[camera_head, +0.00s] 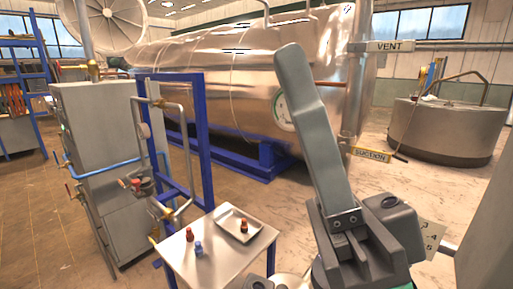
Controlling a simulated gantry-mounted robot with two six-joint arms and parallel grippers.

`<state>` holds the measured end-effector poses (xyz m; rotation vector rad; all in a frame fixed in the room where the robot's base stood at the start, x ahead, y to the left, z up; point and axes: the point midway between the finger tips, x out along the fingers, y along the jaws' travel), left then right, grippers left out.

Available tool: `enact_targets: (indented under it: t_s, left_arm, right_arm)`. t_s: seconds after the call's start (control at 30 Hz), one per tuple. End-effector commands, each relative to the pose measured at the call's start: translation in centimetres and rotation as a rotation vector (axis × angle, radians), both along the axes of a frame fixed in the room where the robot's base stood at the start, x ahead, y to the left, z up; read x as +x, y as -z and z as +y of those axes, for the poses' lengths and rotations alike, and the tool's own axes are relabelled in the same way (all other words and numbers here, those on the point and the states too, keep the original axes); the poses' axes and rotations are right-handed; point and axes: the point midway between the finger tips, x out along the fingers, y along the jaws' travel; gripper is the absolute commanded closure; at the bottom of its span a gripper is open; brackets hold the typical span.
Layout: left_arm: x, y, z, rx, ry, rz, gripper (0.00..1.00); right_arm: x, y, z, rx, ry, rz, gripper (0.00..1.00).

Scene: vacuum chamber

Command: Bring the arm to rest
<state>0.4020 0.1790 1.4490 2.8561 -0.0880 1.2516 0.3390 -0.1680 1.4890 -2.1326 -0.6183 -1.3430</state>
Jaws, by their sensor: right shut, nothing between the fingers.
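My right gripper (292,62) rises large and close in the right half of the head view. Its long grey fingers point up and slightly left, pressed together with nothing held. Its dark body is at the lower right, beside the small table. The fingers stand in front of the big metal vessel and hide part of it. No contact with anything shows. My left gripper is not in view.
A small table (182,261) holds a red item (189,235), a blue item (199,249) and a tray (224,222) with a small dark-orange item (244,226). A blue frame (206,150) and grey cabinet (98,140) stand left. The metal vessel (215,85) fills the back.

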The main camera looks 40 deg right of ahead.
Motion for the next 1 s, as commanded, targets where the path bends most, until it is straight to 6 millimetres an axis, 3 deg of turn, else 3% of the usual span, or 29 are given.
enact_targets:
  t_s: [0.1,0.17,0.23,0.47,0.8,0.9,1.0]
  left_arm:
    - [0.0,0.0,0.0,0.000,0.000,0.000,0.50]
    - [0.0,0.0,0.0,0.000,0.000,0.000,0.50]
    - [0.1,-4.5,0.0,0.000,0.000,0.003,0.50]
    - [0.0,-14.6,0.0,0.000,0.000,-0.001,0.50]
    - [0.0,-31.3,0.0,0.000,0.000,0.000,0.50]
    - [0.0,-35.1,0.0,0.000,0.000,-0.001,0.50]
    - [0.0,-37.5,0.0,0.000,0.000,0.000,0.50]
  right_arm:
    - [5.0,2.9,-1.2,-0.193,0.422,0.221,1.00]
    - [6.5,4.2,-1.2,-0.313,0.572,0.291,1.00]
    - [6.3,-0.6,-1.2,-0.331,0.603,0.275,1.00]
    - [6.3,-10.5,-1.1,-0.329,0.597,0.275,1.00]
    - [6.3,-27.3,-1.1,-0.329,0.595,0.274,1.00]
    - [6.3,-31.1,-1.1,-0.329,0.595,0.274,1.00]
    - [6.3,-33.4,-1.1,-0.329,0.595,0.274,1.00]
